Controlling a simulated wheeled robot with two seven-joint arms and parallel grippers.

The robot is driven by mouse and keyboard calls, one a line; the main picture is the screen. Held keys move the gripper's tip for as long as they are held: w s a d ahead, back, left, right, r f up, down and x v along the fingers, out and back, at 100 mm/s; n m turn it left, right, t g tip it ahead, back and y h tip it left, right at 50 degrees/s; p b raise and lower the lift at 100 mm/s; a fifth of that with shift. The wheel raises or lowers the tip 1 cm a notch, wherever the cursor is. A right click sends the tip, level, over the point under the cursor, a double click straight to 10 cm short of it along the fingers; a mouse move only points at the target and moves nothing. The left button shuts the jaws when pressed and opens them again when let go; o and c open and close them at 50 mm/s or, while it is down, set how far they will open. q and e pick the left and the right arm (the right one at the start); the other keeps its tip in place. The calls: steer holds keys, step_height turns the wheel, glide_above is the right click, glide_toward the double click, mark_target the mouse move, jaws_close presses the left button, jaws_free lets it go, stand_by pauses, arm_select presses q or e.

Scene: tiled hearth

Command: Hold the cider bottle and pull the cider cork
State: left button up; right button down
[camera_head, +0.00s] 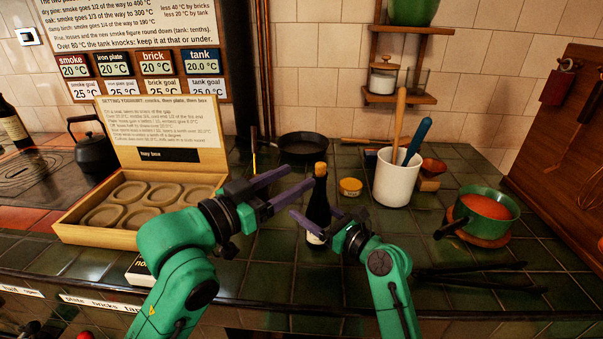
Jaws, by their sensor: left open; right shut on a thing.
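The dark cider bottle (319,203) stands upright near the middle of the green tiled top, with a pale label low on its side. The tan cider cork (321,169) sits in the top of its neck. My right gripper (313,213) is shut on the bottle's body, one finger on the near left side and the other partly hidden behind. My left gripper (302,176) is open and empty. Its fingers point at the neck from the left, at about cork height in the picture, with the tips just left of the cork. Whether a tip touches the neck I cannot tell.
A small yellow-lidded jar (350,187) stands right of the bottle, and a white crock (396,180) with utensils behind it. A black pan (303,147) lies behind. An open wooden box (75,233) is at left, a green pot (485,212) at right. Dark tongs lie front right.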

mark_target(324, 163)
arm_select(q)
steer(key=x, duration=1.1)
steer(key=shift+w+d, duration=0.2)
steer(key=shift+f, duration=0.1)
jaws_close()
